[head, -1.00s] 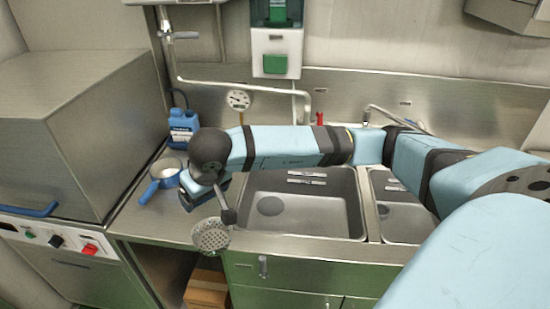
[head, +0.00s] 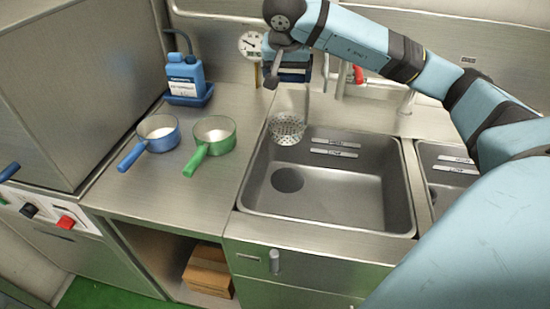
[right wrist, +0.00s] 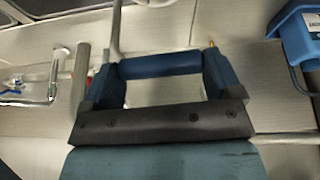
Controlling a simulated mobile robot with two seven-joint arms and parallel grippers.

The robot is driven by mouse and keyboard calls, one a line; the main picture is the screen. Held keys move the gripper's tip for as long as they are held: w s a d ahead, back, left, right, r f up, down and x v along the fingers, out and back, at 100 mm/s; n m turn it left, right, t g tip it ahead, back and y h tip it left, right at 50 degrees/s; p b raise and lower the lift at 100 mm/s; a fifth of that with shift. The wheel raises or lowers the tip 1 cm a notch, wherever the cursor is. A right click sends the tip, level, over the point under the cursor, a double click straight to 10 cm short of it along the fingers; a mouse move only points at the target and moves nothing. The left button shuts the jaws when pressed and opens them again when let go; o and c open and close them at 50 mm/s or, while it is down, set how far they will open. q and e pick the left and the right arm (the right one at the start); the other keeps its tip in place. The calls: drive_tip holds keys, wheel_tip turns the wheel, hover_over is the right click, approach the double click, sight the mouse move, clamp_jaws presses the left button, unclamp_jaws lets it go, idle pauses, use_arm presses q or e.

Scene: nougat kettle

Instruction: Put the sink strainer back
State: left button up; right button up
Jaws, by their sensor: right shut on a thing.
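The sink strainer (head: 287,128), a round perforated metal basket, shows in the head view over the back left of the left sink basin (head: 375,205). It is above and apart from the dark round drain (head: 288,180) in the basin floor. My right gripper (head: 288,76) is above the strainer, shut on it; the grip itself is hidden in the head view. The right gripper's blue fingers (right wrist: 160,66) show in the right wrist view, where the perforated basket cannot be seen. My left gripper is in neither view.
A blue pan (head: 158,133) and a green pan (head: 214,135) stand on the counter left of the sink. A blue bottle (head: 184,78) stands behind them. A pressure gauge (head: 251,45) is near my gripper. A second basin (head: 447,168) lies to the right.

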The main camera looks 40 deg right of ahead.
drive_tip(key=shift+w+d+m, duration=0.2)
drive_tip(key=shift+d+m, duration=0.2)
drive_tip(key=shift+d, duration=0.2)
drive_tip(key=shift+d+f+b, duration=0.2)
drive_tip(key=shift+b, duration=0.15)
hover_over(291, 130)
drive_tip(key=a, duration=0.1)
wheel_tip(291, 130, down, 6)
drive_tip(key=f, duration=0.6)
drive_tip(key=f+b, duration=0.1)
drive_tip(key=f, duration=0.1)
drive_tip(key=shift+s+f, duration=0.3)
drive_tip(key=shift+f, duration=0.1)
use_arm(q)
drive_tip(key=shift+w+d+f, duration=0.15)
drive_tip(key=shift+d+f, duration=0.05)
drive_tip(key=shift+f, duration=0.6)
use_arm(e)
drive_tip(key=shift+f, duration=2.15)
use_arm(q)
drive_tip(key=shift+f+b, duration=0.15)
drive_tip(key=shift+b, duration=0.2)
use_arm(e)
drive_tip(key=shift+f, duration=0.1)
